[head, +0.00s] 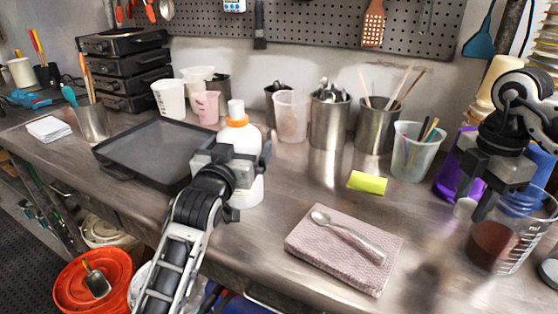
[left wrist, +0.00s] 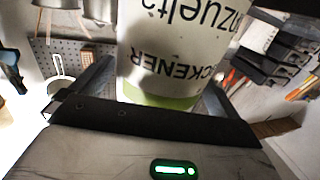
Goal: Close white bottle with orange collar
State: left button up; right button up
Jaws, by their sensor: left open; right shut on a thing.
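The white bottle (head: 248,190) with an orange collar (head: 237,122) stands upright on the metal bench. A white top piece (head: 236,107) rises above the collar; whether it is an open neck or a lid I cannot tell. My left gripper (head: 250,168) is at the bottle's upper body, open, with its fingers either side. In the left wrist view a white printed surface with a green band (left wrist: 165,60) fills the space between the fingers.
A beaker of dark red liquid (head: 495,248) stands below my right gripper. A folded pink cloth (head: 335,258) with a spoon (head: 348,236) lies in front. A dark tray (head: 130,155) is left of the bottle. Cups and metal pots (head: 330,122) line the back.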

pick_arm(q)
jog(key=shift+w, duration=0.5)
jog(key=shift+r, duration=0.1)
jog(key=c, duration=1.3)
jog(key=shift+r, duration=0.15)
